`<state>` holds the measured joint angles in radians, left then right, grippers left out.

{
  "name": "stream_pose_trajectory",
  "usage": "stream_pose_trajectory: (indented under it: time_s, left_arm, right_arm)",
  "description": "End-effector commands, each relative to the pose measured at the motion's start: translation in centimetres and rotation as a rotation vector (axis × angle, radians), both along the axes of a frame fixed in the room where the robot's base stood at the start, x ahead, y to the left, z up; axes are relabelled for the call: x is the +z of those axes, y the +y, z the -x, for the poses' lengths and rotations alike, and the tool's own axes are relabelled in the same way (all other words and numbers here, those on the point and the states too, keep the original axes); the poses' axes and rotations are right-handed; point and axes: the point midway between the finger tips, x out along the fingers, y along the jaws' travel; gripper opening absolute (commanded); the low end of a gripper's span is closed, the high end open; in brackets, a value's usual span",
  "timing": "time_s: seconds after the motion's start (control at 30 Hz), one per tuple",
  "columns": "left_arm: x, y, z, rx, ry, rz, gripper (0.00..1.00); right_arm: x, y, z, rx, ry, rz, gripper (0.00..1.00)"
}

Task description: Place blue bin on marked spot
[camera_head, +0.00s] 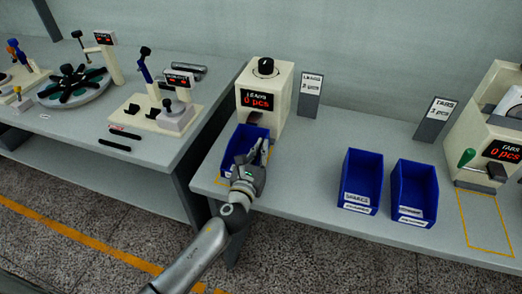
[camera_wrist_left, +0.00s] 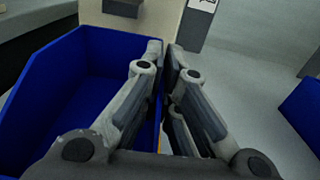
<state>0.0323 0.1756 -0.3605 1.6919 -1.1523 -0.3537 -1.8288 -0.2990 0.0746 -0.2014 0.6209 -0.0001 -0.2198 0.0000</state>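A blue bin (camera_head: 240,150) sits below the LEADS dispenser at the left end of the right-hand table. It fills the left of the left wrist view (camera_wrist_left: 45,95). My left gripper (camera_head: 253,158) is at this bin's right wall, one finger inside and one outside. The fingers (camera_wrist_left: 164,58) are close together on the wall, whose gripped part is mostly hidden. An orange outline (camera_head: 220,182) shows partly beside the bin. Another orange outlined spot (camera_head: 485,222) lies bare before the TABS dispenser. My right gripper is not in view.
Two more blue bins, one left (camera_head: 361,180) and one right (camera_head: 414,192), stand mid-table. The LEADS dispenser (camera_head: 264,85) and TABS dispenser (camera_head: 490,140) stand behind. Grey sign stands (camera_head: 308,98) (camera_head: 434,122) stand near the dispensers. Table between the left bin and the middle bins is clear.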

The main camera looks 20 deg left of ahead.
Motion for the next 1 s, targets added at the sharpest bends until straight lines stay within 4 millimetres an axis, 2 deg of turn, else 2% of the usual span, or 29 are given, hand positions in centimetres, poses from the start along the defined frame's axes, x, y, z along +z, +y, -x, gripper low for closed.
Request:
stream_pose_trajectory:
  time_s: [0.03,0.1,0.23,0.63,0.77,1.0]
  left_arm:
    - [-0.3,0.0,0.0,0.0,0.0,-0.001,0.0]
    - [-0.2,0.0,0.0,0.0,0.0,-0.001,0.12]
    - [-0.2,0.0,0.0,0.0,0.001,0.0,0.27]
    - [0.3,0.0,0.2,0.0,0.001,0.0,0.27]
    - [-0.1,0.1,2.1,-0.001,0.003,-0.002,0.27]
    - [-0.1,0.3,7.1,-0.001,0.003,0.0,0.27]
  right_arm:
    - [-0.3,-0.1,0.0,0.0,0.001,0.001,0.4]
    - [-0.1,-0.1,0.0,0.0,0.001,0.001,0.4]
    - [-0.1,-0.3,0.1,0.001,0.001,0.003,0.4]
    - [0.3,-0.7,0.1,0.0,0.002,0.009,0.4]
    - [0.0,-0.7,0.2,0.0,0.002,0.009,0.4]
    - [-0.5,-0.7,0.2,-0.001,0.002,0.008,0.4]
